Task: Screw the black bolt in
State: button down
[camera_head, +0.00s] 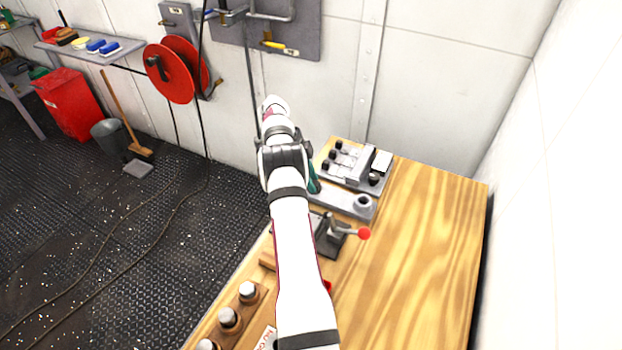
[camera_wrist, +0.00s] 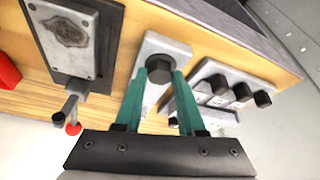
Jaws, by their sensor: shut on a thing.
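The black bolt (camera_wrist: 158,67) has a hexagonal head and stands over a light grey metal bar (camera_wrist: 180,50) in the wrist view. My gripper (camera_wrist: 160,76), with teal fingers, is shut on the bolt's head, one fingertip on each side. In the head view the arm hides the bolt, and only a bit of teal finger (camera_head: 313,180) shows near the left end of the grey bar (camera_head: 335,198). The bolt's shank and the hole under it are hidden, so I cannot tell how deep it sits.
A grey block (camera_head: 342,178) with several black knobs stands behind the bar. A clamp with a red ball (camera_head: 364,233) is in front. Wooden holders with round metal pieces (camera_head: 229,318) line the table's near left. The wooden table's right side (camera_head: 430,240) is clear.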

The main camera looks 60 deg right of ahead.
jog(key=shift+d+r+m, duration=0.1)
jog(key=shift+m, duration=0.5)
jog(key=shift+m+y, duration=0.3)
jog(key=c, duration=0.5)
grip_release()
notch_tip(320, 180, up, 4)
jog(key=shift+r, duration=0.1)
jog(key=s+r, duration=0.6)
jog(key=s, duration=0.5)
jog(key=shift+s+a+r, duration=0.35)
jog(key=shift+a, duration=0.05)
